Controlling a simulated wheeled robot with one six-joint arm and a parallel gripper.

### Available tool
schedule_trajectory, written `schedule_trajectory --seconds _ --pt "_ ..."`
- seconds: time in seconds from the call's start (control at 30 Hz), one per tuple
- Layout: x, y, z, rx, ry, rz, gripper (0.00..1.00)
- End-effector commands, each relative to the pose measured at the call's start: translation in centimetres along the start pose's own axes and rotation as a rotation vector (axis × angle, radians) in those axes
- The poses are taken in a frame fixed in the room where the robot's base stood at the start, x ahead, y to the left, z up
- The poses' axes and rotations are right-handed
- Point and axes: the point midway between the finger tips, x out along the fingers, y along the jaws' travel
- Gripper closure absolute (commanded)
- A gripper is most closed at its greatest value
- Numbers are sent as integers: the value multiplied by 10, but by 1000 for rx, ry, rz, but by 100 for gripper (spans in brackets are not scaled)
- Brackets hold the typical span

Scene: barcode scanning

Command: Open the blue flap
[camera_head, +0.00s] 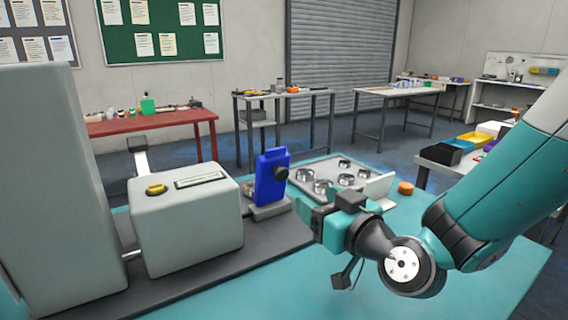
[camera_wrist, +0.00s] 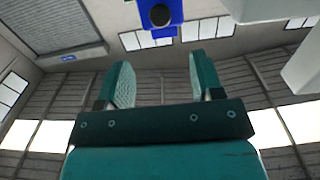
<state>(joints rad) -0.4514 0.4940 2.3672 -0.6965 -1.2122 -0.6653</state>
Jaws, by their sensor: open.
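The blue flap (camera_head: 270,178) stands upright on a small grey base, to the right of the grey machine box. A dark round knob (camera_head: 281,173) sticks out from its right side. In the wrist view the flap (camera_wrist: 174,12) and its knob (camera_wrist: 160,15) show at the top, beyond the fingers. My gripper (camera_head: 308,203) is to the right of and a little below the flap in the head view. Its two fingers are apart and nothing is between them, as the wrist view (camera_wrist: 160,82) shows. The gripper is apart from the knob.
The grey machine box (camera_head: 190,225) with a yellow button (camera_head: 156,188) stands left of the flap. A tray (camera_head: 335,185) with several metal rings lies behind my gripper. An orange round piece (camera_head: 405,188) sits on the teal table (camera_head: 490,285). The table's front right is clear.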

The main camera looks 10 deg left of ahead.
Motion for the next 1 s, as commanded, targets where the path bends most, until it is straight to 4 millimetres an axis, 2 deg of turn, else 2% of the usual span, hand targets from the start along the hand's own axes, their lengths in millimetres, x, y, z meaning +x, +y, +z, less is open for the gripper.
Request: schedule_trajectory --seconds 0.07,0.6,0.8,1.0 --pt "16 -1 -8 1 -3 -2 39" --pt "103 -1 -4 0 0 -3 39" --pt "119 -1 -1 1 0 -2 39" --pt "122 0 0 1 0 -1 39"
